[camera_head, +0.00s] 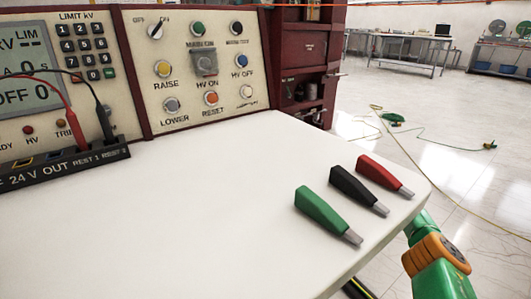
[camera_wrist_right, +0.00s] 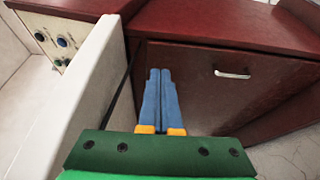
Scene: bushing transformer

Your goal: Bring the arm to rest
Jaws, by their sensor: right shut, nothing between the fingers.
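My right gripper (camera_wrist_right: 160,74) shows in the right wrist view, with two blue fingers side by side, shut and empty. It is beside the edge of the white table and in front of a dark red cabinet front (camera_wrist_right: 205,90), not visibly touching either. In the head view, a green and orange part of my right arm shows at the lower right, beyond the table's edge. My left arm and gripper are not in view.
A white table (camera_head: 190,210) holds a green clip (camera_head: 322,212), a black clip (camera_head: 355,188) and a red clip (camera_head: 382,174) near its right corner. A control panel (camera_head: 200,65) stands behind. Cables (camera_head: 400,150) lie on the floor, otherwise largely clear at right.

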